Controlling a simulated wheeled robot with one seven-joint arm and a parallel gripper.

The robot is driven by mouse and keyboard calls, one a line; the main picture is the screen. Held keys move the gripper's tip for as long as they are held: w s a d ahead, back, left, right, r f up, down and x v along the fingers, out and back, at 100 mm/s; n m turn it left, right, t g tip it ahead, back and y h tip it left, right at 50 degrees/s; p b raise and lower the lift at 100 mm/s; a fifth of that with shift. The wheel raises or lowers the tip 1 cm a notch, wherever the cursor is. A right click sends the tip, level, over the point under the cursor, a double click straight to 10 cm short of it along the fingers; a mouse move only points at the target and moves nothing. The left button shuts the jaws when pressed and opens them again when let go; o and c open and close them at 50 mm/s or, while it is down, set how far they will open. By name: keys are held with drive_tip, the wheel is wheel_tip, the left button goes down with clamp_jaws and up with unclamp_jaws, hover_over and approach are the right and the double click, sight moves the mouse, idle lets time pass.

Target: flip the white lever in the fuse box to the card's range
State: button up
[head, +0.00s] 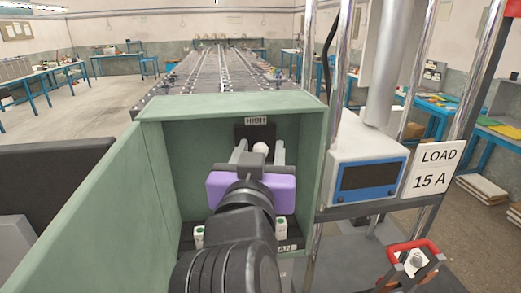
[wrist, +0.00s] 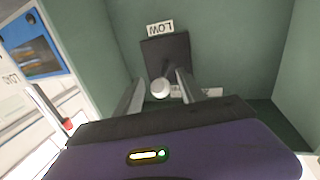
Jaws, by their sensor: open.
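The green fuse box (head: 231,104) stands open in front of me. Inside, the white lever's round knob (head: 260,148) sits before a black plate (head: 241,132) with a HIGH label (head: 256,120) above it. My gripper (head: 259,153) is open, one finger on each side of the knob. In the wrist view, the knob (wrist: 161,88) is between the fingers, a LOW label (wrist: 160,28) is beyond the plate, and the knob looks farther from LOW. Contact cannot be told. The lever's shaft is mostly hidden. The card (head: 432,170) reads LOAD 15 A.
The box's door (head: 98,215) is swung open on the left and its side walls are close to my arm. White fuse-like pieces (head: 281,229) are low inside, partly hidden by my gripper. A white meter with a blue-framed screen (head: 368,178) stands to the right.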

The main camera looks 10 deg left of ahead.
clamp_jaws()
drive_tip(key=r+g+p, duration=0.1)
drive_tip(key=p, duration=0.2)
drive_tip(key=shift+r+p, duration=0.15)
drive_tip(key=shift+p, duration=0.2)
drive_tip(key=shift+w+n+g+p, duration=0.15)
drive_tip(key=shift+n+g+p, duration=0.25)
drive_tip(key=shift+p, duration=0.8)
unclamp_jaws()
drive_tip(key=shift+a, duration=0.1)
